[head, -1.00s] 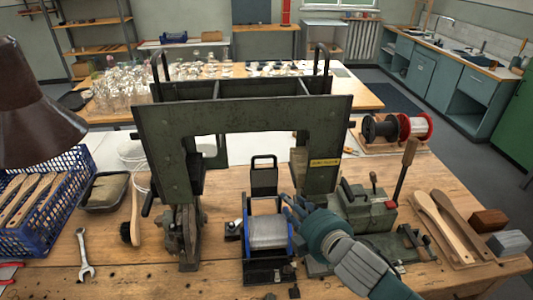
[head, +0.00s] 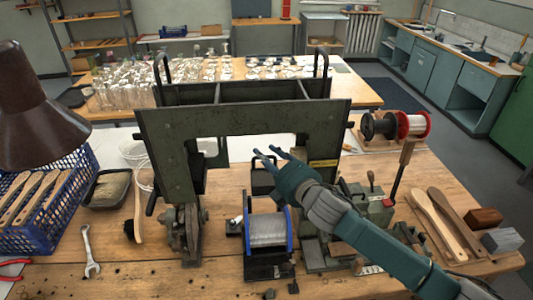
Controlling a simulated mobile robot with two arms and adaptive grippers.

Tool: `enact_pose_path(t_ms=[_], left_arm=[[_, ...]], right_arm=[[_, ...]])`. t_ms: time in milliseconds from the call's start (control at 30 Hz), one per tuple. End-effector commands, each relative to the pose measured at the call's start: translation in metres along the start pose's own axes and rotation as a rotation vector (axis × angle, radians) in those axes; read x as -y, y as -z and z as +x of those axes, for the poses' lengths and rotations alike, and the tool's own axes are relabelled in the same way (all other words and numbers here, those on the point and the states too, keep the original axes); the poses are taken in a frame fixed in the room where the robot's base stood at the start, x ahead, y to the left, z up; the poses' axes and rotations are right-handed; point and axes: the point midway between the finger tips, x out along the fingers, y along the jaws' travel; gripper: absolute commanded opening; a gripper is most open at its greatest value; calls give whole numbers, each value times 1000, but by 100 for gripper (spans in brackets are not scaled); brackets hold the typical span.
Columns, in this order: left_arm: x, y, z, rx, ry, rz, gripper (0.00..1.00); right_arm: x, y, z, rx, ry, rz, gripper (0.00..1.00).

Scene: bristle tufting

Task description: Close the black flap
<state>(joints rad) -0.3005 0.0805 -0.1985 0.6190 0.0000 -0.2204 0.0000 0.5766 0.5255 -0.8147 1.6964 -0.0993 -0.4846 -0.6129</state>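The black flap (head: 262,180) stands upright behind a blue-sided holder (head: 288,231) with a grey-white wound roll in it. My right gripper (head: 267,153) reaches in from the lower right. Its two blue-grey fingers are apart, with nothing seen between them, and they show at the flap's upper edge. My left gripper is not in view.
A dark green machine frame (head: 240,120) arches over the flap, its legs left and right of it. A green machine with a levered handle (head: 401,170) stands to the right. A blue crate (head: 50,222) and a wrench (head: 88,252) lie left.

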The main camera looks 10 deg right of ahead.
Motion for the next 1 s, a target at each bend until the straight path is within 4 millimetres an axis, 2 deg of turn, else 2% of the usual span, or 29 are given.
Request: enact_pose_path(t_ms=[133, 367, 400, 567, 833, 1000], left_arm=[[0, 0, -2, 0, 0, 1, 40], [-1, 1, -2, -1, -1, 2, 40], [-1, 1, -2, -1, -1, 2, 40], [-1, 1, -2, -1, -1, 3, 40], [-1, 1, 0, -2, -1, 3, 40], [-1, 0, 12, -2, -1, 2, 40]], right_arm=[[0, 0, 7, 0, 1, 1, 34], [1, 0, 8, 0, 1, 0, 34], [1, 0, 8, 0, 1, 0, 32], [1, 0, 8, 0, 1, 1, 0], [2, 0, 7, 1, 0, 0, 0], [7, 2, 3, 0, -24, -10, 0]])
